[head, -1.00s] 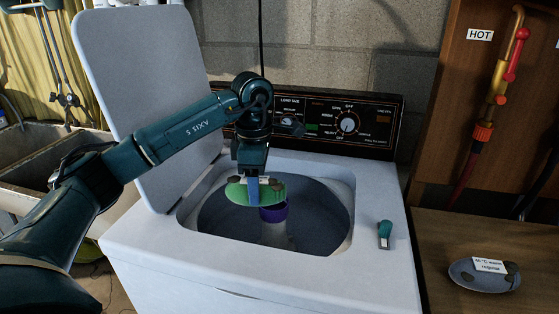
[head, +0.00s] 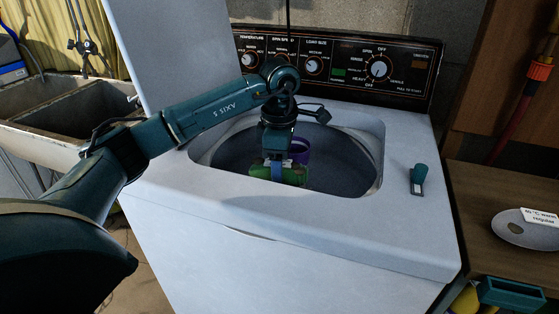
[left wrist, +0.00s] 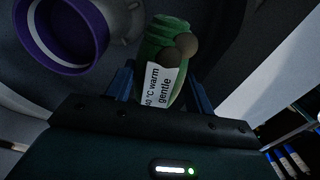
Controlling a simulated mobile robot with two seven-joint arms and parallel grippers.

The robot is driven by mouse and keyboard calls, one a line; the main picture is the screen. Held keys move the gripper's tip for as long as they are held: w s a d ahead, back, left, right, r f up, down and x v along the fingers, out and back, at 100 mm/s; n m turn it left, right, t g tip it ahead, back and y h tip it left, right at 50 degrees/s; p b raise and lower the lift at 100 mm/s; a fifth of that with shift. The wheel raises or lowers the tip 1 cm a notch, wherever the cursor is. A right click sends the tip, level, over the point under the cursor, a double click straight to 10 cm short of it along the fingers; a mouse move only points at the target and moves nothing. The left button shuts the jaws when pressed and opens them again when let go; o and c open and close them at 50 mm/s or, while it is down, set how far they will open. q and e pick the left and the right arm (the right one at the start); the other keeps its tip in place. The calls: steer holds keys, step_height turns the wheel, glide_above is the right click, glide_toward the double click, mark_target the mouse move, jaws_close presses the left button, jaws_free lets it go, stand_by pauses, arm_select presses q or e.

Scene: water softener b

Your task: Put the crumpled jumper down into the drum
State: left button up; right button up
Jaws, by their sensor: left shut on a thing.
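The crumpled jumper (head: 291,177) is a small green bundle with brown patches. In the left wrist view the jumper (left wrist: 168,30) carries a white tag reading "40 °C warm gentle". My left gripper (head: 277,171) is shut on it, pointing down, with blue fingers on either side. The gripper and jumper appear within the opening of the washer's drum (head: 343,168), toward its near left side. The purple-topped agitator (head: 301,146) stands just behind and to the right of them. How far the jumper is above the drum floor cannot be told. My right gripper is not in view.
The washer's lid (head: 180,60) stands open at the left. A small teal item (head: 419,178) lies on the right of the washer top. A grey dish (head: 515,232) with a "40 °C warm regular" tag sits on the wooden counter (head: 475,195). Sinks (head: 45,145) stand at the left.

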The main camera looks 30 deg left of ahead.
arm_select(q)
step_height(320, 180, down, 2)
steer(key=shift+f+b, duration=0.25)
steer(key=shift+b, duration=0.35)
steer(key=shift+f, duration=0.4)
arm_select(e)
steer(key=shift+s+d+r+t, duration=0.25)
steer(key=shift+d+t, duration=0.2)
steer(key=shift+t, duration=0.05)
arm_select(q)
steer(key=o, duration=1.1)
step_height(320, 180, up, 13)
steer(key=shift+f+p, duration=0.15)
steer(key=shift+p, duration=0.75)
steer(key=shift+r, duration=0.3)
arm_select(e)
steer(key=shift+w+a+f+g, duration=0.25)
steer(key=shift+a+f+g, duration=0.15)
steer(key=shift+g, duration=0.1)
